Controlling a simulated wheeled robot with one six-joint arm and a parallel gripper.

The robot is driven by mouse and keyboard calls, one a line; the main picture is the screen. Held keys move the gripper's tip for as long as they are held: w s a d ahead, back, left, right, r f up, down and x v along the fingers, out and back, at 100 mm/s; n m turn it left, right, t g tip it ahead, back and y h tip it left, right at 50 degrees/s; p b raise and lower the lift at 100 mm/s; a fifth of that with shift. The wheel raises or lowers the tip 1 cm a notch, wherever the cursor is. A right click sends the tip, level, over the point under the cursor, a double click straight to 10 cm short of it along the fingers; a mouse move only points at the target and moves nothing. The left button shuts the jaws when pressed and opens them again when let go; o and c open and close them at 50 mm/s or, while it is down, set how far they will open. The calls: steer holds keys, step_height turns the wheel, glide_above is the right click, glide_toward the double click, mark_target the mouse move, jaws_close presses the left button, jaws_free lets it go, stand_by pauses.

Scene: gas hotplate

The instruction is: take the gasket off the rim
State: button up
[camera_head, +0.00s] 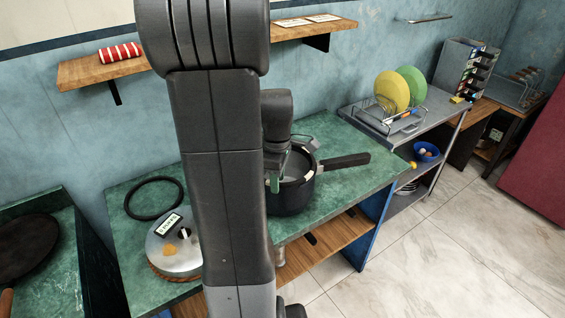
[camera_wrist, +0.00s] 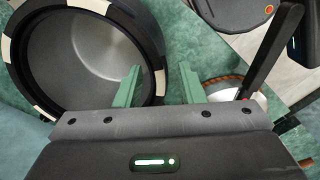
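The dark pot (camera_head: 292,200) stands on the green worktop, open at the top, with a long black handle (camera_head: 343,161). In the wrist view its rim (camera_wrist: 152,40) is a dark band with pale segments around a grey inside (camera_wrist: 85,55). I cannot tell whether this band is a separate gasket. A loose black ring (camera_head: 131,207), gasket-like, lies flat on the worktop at left. My gripper (camera_wrist: 160,76) is open and empty. Its green fingers appear either side of the pot's near rim; their height against it is unclear. My arm hides part of the pot in the head view.
A round metal lid (camera_head: 170,262) with a label and knob sits left of my arm, on a brown base. A dish rack (camera_head: 385,122) with plates and a blue bowl (camera_head: 426,152) are at right. A shelf (camera_head: 80,72) runs along the wall. Worktop right of the pot is fairly clear.

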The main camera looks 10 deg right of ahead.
jaws_close()
stand_by(0.3)
step_height(320, 180, up, 16)
steer(key=p, duration=0.5)
stand_by(0.8)
